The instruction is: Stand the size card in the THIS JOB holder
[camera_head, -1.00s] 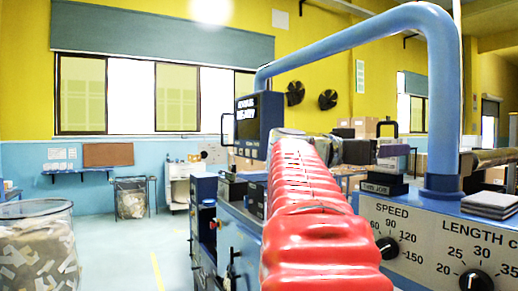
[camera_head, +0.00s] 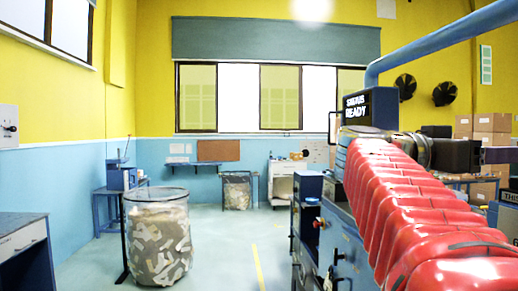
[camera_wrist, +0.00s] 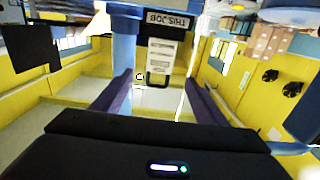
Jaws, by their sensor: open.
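The THIS JOB holder (camera_wrist: 168,19) shows its label upside down at the top of the wrist view. In the head view the holder (camera_head: 509,197) is cut off by the right edge. The size card (camera_wrist: 160,50), white with printed lines and a dark loop handle, is right against the label in the wrist view and appears to stand in the holder; its seated edge is hidden. My gripper (camera_wrist: 156,88) is open, with its dark purple fingers on either side of the loop in the picture. I see no finger touching the card.
A blue machine with a READY display (camera_head: 371,107) stands beside my red arm, and its blue tube rail (camera_head: 440,45) arches above. A mesh bin of scraps (camera_head: 158,240) stands at the left. The floor between is open. Cardboard boxes (camera_head: 492,128) are stacked at the right.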

